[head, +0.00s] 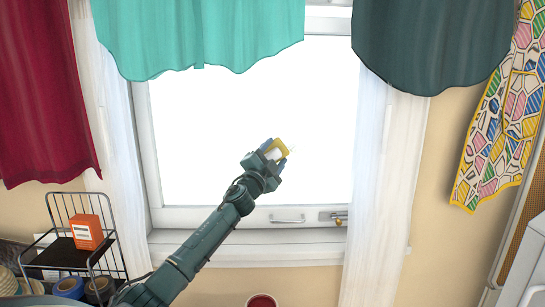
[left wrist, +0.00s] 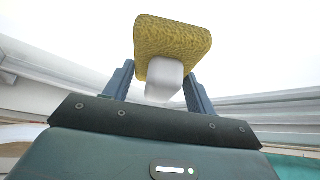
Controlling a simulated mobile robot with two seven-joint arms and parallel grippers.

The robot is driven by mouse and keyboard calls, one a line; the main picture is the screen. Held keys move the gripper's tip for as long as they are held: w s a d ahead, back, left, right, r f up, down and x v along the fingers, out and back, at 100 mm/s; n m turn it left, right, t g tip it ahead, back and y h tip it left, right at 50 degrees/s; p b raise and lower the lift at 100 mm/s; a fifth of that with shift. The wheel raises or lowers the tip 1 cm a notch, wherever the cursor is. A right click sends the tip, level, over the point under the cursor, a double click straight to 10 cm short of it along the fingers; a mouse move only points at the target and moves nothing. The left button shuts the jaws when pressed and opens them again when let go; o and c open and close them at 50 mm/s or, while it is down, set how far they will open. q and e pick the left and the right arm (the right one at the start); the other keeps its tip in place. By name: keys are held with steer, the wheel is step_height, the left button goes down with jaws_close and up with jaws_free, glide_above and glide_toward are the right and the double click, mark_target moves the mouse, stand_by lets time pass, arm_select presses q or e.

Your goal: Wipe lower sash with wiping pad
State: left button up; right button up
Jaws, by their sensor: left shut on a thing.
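The wiping pad (head: 281,146) is a yellow textured block with a white grip. My left gripper (head: 274,155) is shut on it in front of the bright glass of the lower sash (head: 235,215). In the left wrist view my left gripper (left wrist: 160,80) has its two fingers on either side of the white grip, and the yellow pad (left wrist: 172,37) sticks out beyond them. I cannot tell whether the pad touches the glass. My right gripper is not in view.
A sash handle (head: 288,219) and a brass-tipped latch (head: 337,219) sit on the bottom rail. Teal (head: 200,35) and dark green (head: 430,45) cloths hang over the window top. A wire rack (head: 70,245) with an orange box (head: 87,232) stands lower left. The glass around the pad is clear.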

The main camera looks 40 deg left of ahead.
mark_target(326, 148)
arm_select(q)
steer(key=shift+w+d+f, duration=0.1)
steer(key=shift+w+d, duration=1.2)
steer(key=shift+d, duration=0.2)
steer(key=shift+w+d+b, duration=0.35)
steer(key=shift+w+d, duration=0.45)
steer(key=shift+d, duration=0.25)
steer(key=shift+w+d+b, duration=0.75)
steer(key=shift+w+d, duration=0.5)
steer(key=shift+d, duration=0.1)
steer(key=shift+w+d+b, duration=0.95)
steer(key=shift+w+d, duration=0.15)
steer(key=shift+d, duration=0.2)
steer(key=shift+w+d+f+b, duration=0.1)
steer(key=shift+w+d+b, duration=0.35)
steer(key=shift+d+b, duration=0.2)
steer(key=shift+w+d+r+b, duration=0.25)
steer(key=shift+w+d+b, duration=0.1)
steer(key=shift+d+b, duration=0.35)
